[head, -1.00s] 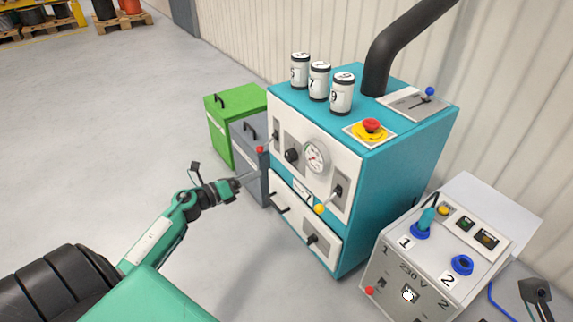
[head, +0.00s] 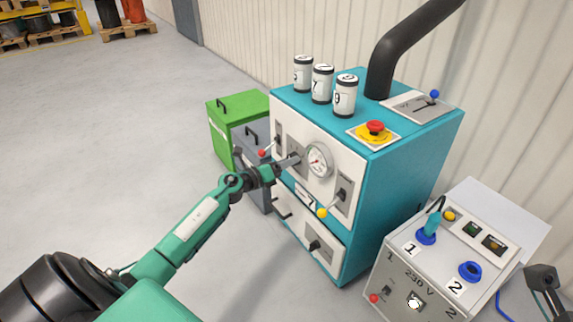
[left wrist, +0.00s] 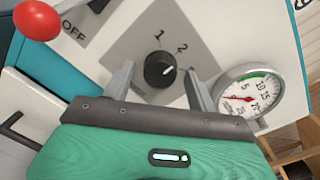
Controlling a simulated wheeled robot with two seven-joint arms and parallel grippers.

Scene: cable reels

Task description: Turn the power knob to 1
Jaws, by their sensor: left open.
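A round black knob (left wrist: 160,70) sits on a grey plate (left wrist: 125,50) on the white front of the teal machine (head: 410,160). In the left wrist view, the labels 1 and 2 are beside it, with a third label partly hidden by a finger. Its white mark points right, away from 1. My left gripper (head: 294,160) is open, with one finger (left wrist: 122,78) left of the knob and the other right of it; I cannot tell whether they touch it. In the head view my gripper hides the knob.
A pressure gauge (head: 318,160) is close right of the gripper. A red-tipped lever (left wrist: 37,20) marked OFF is left of it. A yellow-tipped lever (head: 322,212) is below right. A grey 230 V box (head: 388,258) stands at right. Open floor lies left.

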